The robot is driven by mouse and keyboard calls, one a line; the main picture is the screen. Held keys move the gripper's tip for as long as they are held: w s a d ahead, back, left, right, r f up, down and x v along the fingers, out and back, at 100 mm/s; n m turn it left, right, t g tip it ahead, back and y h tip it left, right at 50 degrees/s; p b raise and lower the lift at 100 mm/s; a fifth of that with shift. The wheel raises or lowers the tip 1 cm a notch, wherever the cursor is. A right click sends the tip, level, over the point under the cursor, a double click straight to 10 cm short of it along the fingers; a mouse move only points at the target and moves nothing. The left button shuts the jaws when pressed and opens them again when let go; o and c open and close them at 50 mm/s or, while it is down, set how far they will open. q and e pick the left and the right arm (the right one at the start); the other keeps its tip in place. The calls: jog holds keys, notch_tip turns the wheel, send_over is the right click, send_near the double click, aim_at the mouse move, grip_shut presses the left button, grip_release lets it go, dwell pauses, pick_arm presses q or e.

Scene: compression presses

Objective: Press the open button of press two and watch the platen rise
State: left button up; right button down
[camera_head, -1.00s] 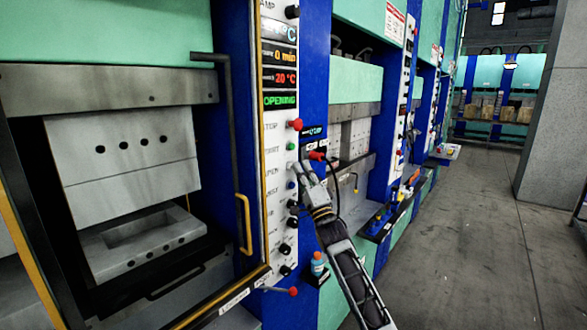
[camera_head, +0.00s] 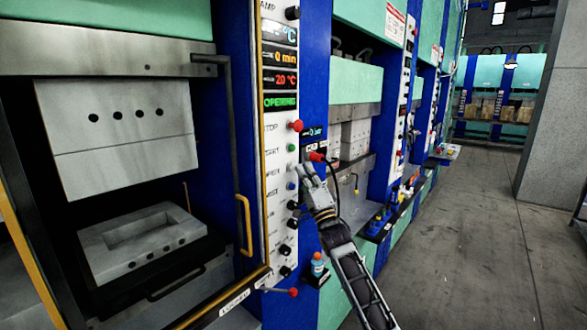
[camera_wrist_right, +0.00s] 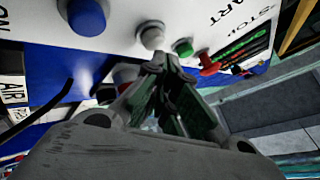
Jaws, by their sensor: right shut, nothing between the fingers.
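The nearest press fills the left of the head view; no press number is readable. Its pale upper platen block (camera_head: 115,130) hangs well clear of the lower mould block (camera_head: 145,240). The white control panel (camera_head: 278,215) shows a lit green display (camera_head: 280,101) reading OPENING. My right gripper (camera_head: 306,169) is shut and empty beside the panel's button column. In the wrist view the right gripper (camera_wrist_right: 166,62) has its fingertips close to a whitish button (camera_wrist_right: 151,36), between the green button (camera_wrist_right: 183,47) and blue button (camera_wrist_right: 87,16). I cannot tell whether they touch. My left gripper is not in view.
A red stop button (camera_head: 297,126) and several black knobs stick out of the panel. A blue bottle (camera_head: 318,264) stands on a low ledge. More presses line the aisle; the floor (camera_head: 450,240) is clear.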

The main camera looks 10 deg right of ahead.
jog(key=shift+s+d, duration=0.2)
jog(key=shift+s, duration=0.05)
jog(key=shift+d, duration=0.1)
dwell(0.3)
jog(key=s+d+p, duration=0.1)
jog(key=s, duration=0.1)
jog(key=s+d, duration=0.2)
jog(key=shift+p, duration=0.35)
dwell(0.8)
